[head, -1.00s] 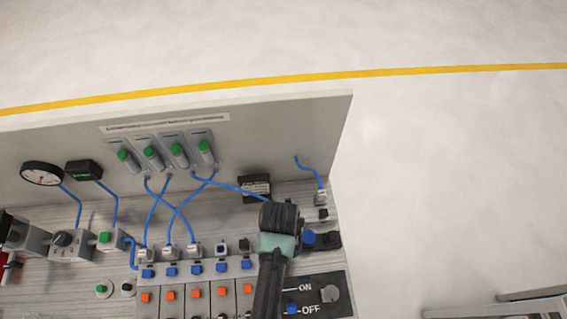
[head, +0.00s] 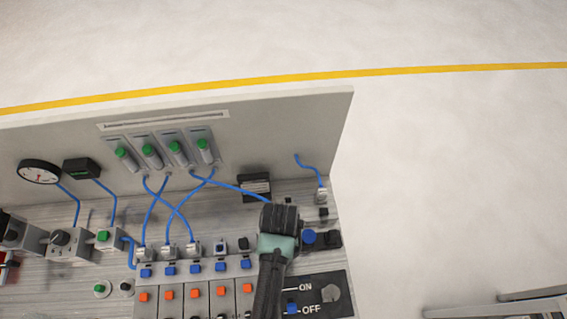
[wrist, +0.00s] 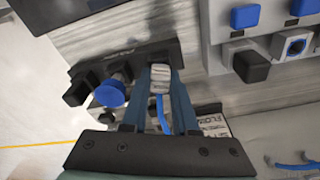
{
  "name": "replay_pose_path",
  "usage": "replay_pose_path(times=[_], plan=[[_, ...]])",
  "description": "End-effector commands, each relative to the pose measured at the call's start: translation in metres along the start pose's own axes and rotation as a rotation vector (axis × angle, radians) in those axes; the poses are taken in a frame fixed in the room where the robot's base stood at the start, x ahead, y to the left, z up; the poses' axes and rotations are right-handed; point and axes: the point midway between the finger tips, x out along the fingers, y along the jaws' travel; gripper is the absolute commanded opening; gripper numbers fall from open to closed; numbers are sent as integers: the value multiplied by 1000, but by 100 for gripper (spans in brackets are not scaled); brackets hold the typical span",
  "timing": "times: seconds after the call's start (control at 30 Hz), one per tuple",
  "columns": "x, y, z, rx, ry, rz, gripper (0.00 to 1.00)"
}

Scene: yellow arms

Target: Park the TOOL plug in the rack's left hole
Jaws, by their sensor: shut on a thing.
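My gripper (wrist: 161,100) is shut on a pale grey plug (wrist: 160,77) with a blue hose (wrist: 160,112) running from it. In the head view my gripper (head: 279,212) hides the plug, and the blue hose (head: 232,184) reaches it from the back panel. In the wrist view a dark plate, seemingly the rack (wrist: 130,66), lies just behind the plug. The plug overlaps its edge; I cannot tell whether it is in a hole, touching or above. The holes are hidden or too small to tell apart.
A blue knob (head: 309,236) with black parts stands right of my gripper. A black labelled box (head: 255,187) stands behind it. The valve row with blue buttons (head: 196,268) is to the left, and an ON/OFF plate (head: 312,290) is in front.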

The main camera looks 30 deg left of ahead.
Motion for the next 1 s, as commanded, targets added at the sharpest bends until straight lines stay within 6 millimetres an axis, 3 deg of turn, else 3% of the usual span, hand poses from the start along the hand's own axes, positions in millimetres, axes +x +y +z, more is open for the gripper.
replay_pose_path(times=[0.43,0.47,0.63,1.0], plan=[[4,0,0,0,0,0,0],[4,0,0,0,0,0,31],[4,0,0,0,0,0,62],[4,0,0,0,0,0,62]])
